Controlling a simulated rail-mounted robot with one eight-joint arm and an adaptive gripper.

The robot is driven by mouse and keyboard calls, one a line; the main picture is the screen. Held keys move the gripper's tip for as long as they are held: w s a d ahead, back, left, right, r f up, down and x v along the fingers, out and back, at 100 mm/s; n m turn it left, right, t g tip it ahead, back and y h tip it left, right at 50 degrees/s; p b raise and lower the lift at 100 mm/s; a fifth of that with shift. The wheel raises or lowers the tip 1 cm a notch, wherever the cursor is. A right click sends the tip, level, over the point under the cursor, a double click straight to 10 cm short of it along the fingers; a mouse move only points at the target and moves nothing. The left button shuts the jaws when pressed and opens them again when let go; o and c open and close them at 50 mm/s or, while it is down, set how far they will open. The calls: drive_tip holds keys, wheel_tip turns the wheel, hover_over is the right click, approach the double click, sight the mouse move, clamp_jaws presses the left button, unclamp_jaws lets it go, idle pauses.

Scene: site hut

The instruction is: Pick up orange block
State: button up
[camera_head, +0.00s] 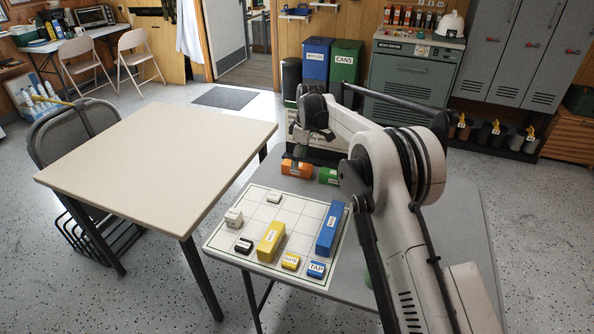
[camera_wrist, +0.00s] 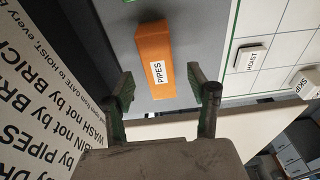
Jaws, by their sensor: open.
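The orange block (camera_head: 296,168) lies on the grey table at the far edge of the white grid board. In the wrist view the orange block (camera_wrist: 155,58) carries a white label reading PIPES. My gripper (camera_wrist: 160,88) is open, with one finger on each side of the block's near end. The fingertips look level with that end in the picture; I cannot tell how high they are above the table. In the head view my gripper (camera_head: 300,145) is above and close to the block, partly hidden by my arm.
A green block (camera_head: 328,176) lies just right of the orange one. The grid board (camera_head: 290,217) holds a yellow block (camera_head: 271,242), a blue block (camera_head: 330,229) and several small labelled tiles. A printed sign (camera_wrist: 45,100) stands close to my gripper. A beige table (camera_head: 160,160) is at left.

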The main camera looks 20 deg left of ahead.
drive_tip(key=f, duration=0.3)
drive_tip(key=shift+w+a+f, duration=0.1)
drive_tip(key=shift+a+f, duration=0.25)
drive_tip(key=shift+a, duration=0.05)
drive_tip(key=c, duration=1.3)
drive_tip(key=shift+r, duration=0.1)
